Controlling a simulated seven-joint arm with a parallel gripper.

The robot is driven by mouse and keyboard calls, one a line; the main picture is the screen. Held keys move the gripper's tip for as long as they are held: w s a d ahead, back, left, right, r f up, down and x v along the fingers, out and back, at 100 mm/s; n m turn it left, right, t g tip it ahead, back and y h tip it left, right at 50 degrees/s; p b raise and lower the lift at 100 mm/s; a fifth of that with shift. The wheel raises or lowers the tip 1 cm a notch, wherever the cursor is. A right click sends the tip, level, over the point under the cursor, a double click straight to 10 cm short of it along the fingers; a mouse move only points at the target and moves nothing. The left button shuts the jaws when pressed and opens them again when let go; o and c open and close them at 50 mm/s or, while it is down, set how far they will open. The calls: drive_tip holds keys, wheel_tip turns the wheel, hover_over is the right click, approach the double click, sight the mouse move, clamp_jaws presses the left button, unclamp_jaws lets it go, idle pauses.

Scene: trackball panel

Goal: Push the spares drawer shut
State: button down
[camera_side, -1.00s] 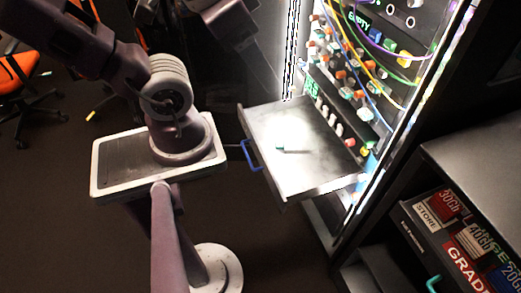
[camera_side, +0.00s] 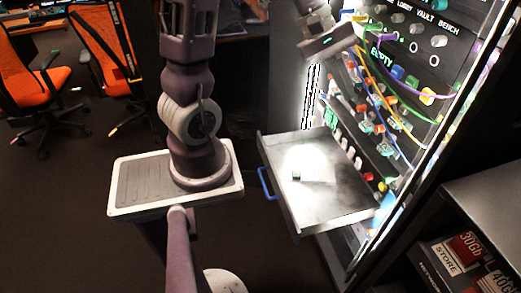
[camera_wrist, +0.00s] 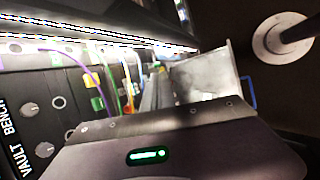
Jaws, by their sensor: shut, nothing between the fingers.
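The spares drawer (camera_side: 330,207) is a shallow metal tray pulled out of the lit rack, with a blue handle (camera_side: 267,184) on its front. The drawer also shows in the wrist view (camera_wrist: 205,75), with its blue handle (camera_wrist: 249,92) at the right. A small dark-green item (camera_side: 296,176) lies inside. My gripper (camera_side: 335,44) is shut and empty. It is above and behind the drawer, close to the rack face, apart from the handle. In the wrist view my gripper's housing fills the bottom; its fingertips are hidden there.
The rack panel (camera_side: 440,55) carries knobs, sockets and looping coloured cables (camera_side: 380,85) above the drawer. A dark cabinet with labelled boxes (camera_side: 458,254) stands at the lower right. Orange chairs (camera_side: 105,55) are at the far left. Floor is clear in front of the handle.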

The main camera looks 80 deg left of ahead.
drive_tip(key=s+a+f+n+t+y, duration=0.1)
drive_tip(key=a+f+n+y, duration=0.1)
drive_tip(key=a+f+n, duration=1.1)
drive_tip(key=s+a+f+n+g+y, duration=0.3)
drive_tip(key=s+a+f+n, duration=0.4)
drive_tip(key=s+a+f, duration=0.95)
drive_tip(key=w+d+f, duration=0.1)
drive_tip(key=w+f, duration=0.4)
drive_tip(key=f, duration=0.5)
drive_tip(key=shift+w+f, duration=0.25)
drive_tip(key=shift+f, duration=0.1)
